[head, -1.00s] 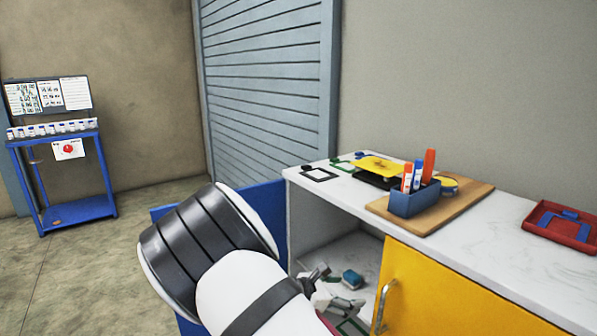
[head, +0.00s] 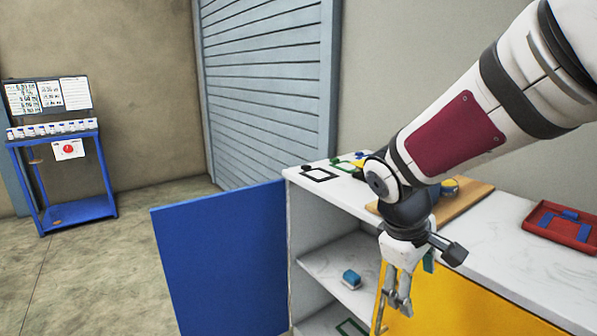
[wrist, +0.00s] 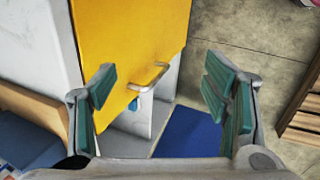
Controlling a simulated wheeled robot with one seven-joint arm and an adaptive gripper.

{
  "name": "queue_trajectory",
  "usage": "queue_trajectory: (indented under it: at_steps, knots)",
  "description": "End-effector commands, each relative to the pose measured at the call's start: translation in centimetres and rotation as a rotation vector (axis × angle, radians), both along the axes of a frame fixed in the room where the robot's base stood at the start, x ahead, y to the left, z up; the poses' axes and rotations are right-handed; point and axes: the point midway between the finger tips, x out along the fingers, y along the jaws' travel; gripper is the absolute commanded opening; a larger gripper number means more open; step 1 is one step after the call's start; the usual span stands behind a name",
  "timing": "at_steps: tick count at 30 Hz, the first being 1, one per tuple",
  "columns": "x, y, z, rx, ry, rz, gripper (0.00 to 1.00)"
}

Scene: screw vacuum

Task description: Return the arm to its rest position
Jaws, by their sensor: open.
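My gripper (head: 397,303) hangs pointing down in front of the cabinet's yellow door in the head view, with my arm raised above the countertop at the right. In the wrist view my gripper (wrist: 160,88) is open, its green-padded fingers wide apart with nothing between them. The yellow door (head: 463,296) and its metal handle (wrist: 150,84) lie beyond the fingers. A small blue and white object (head: 351,279) rests on the shelf inside the cabinet, apart from my gripper.
The blue door (head: 222,262) stands open at the cabinet's left. The white countertop (head: 500,240) bears a wooden board (head: 475,193) and a red tray (head: 562,243); my arm hides other items. A blue cart (head: 75,213) stands far left. Floor between is clear.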

Motion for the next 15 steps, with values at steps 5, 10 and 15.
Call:
queue_trajectory:
  at_steps: [5, 10, 15]
  knots:
    - [-4.3, -0.5, 3.6, 0.157, -0.108, -0.165, 0.69]
    - [-8.4, -0.4, 6.3, 0.29, -0.208, -0.309, 0.69]
    - [-12.1, 0.0, 7.9, 0.394, -0.297, -0.426, 0.69]
